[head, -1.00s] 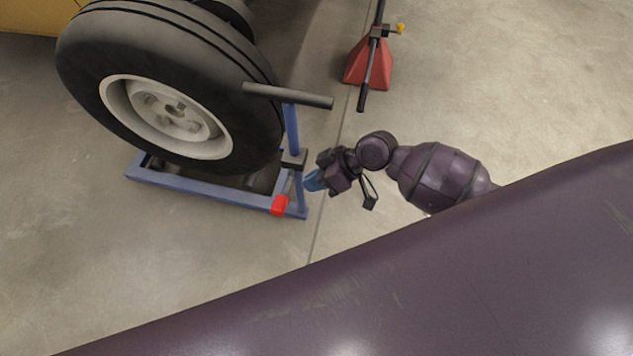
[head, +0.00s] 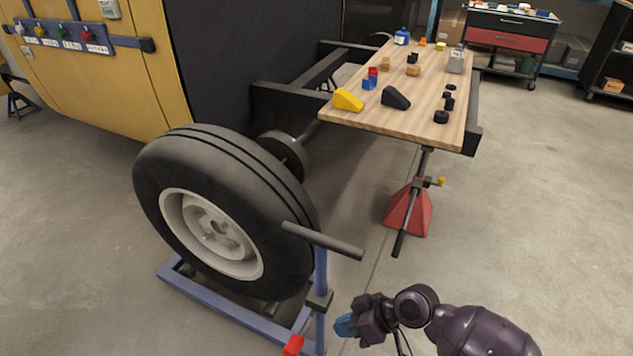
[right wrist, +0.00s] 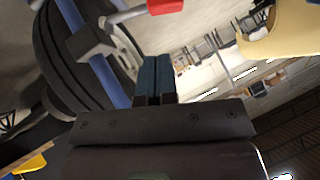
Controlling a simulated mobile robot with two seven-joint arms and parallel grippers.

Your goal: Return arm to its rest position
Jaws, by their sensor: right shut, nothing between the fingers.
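My right gripper (head: 344,326) is at the bottom of the head view, its blue fingers closed together with nothing between them. Its arm comes in from the bottom right. The fingers point left, just right of the blue wheel stand's upright post (head: 321,270), and appear apart from it. In the right wrist view the shut blue fingers (right wrist: 155,78) show in the middle, with the blue post (right wrist: 92,50) and a red block (right wrist: 165,6) beyond them. My left gripper is not in view.
A large tyre (head: 225,215) sits on the blue stand, whose dark bar (head: 322,240) juts right. A red jack stand (head: 408,212) is behind my right arm. A wooden table (head: 430,100) carries blocks and wedges. Open floor (head: 540,230) lies to the right.

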